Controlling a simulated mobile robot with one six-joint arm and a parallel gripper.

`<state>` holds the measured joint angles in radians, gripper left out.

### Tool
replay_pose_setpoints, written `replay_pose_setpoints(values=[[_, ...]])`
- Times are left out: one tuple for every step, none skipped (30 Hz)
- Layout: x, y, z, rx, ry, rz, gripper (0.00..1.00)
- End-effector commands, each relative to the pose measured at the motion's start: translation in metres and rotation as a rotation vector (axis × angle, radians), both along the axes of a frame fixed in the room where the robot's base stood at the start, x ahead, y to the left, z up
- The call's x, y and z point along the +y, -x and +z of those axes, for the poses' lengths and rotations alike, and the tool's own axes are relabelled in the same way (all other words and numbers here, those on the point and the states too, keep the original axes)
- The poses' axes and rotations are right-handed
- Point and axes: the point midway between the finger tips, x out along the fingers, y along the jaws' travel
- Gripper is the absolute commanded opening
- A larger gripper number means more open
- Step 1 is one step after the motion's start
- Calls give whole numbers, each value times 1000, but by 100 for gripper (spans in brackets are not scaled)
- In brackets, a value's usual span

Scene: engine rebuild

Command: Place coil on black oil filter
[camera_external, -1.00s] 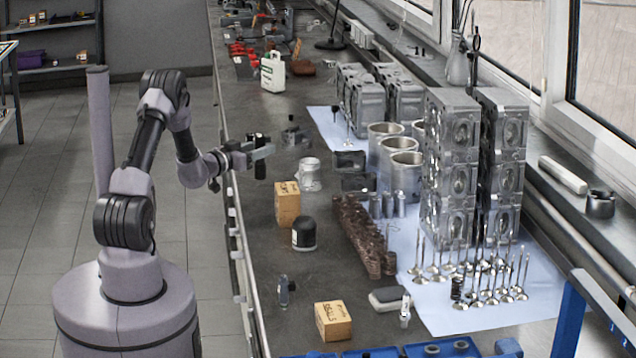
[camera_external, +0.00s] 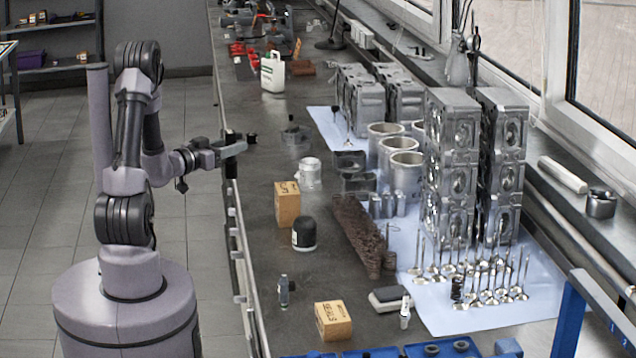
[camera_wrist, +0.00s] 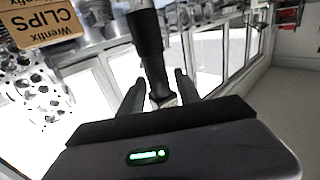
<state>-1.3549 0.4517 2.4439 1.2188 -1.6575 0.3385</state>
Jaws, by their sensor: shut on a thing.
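My gripper (camera_external: 236,147) is shut on the coil (camera_external: 231,160), a dark stick-like part. It holds the coil roughly upright at the left edge of the bench. In the wrist view the black coil (camera_wrist: 146,40) stands out from between the fingers of my gripper (camera_wrist: 160,92). The black oil filter (camera_external: 304,236), a short dark canister with a pale label, stands upright on the bench, nearer the camera and to the right of my gripper. Nothing rests on its top. The gripper and coil are well apart from it.
A cardboard box (camera_external: 288,205) stands just behind the filter, and another box (camera_external: 333,321) is in front. A clear jar (camera_external: 310,173) stands beyond. A rusty manifold (camera_external: 362,235) lies to the right. Bare bench shows left of the filter.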

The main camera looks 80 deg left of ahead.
Motion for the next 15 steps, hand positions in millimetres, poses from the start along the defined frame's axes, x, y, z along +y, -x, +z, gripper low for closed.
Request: replay_pose_setpoints(values=[[0, 0, 21, -2, -11, 0, 0], [0, 0, 31, -1, -11, 0, 0], [0, 0, 45, -2, -10, 1, 0], [0, 0, 53, -2, -9, 0, 0], [0, 0, 61, -2, -9, 0, 0], [0, 0, 71, -1, -8, 0, 0], [0, 0, 77, -1, -7, 0, 0], [0, 0, 84, -1, -7, 0, 0], [0, 0, 93, -1, -6, 1, 0], [0, 0, 98, -1, -5, 0, 0], [0, 0, 103, -2, -4, 0, 0], [0, 0, 110, -1, -3, 0, 0], [0, 0, 116, -1, -5, 0, 0], [-1, -1, 120, 0, -3, -2, 0], [-5, -9, 119, 0, 5, -28, 0]])
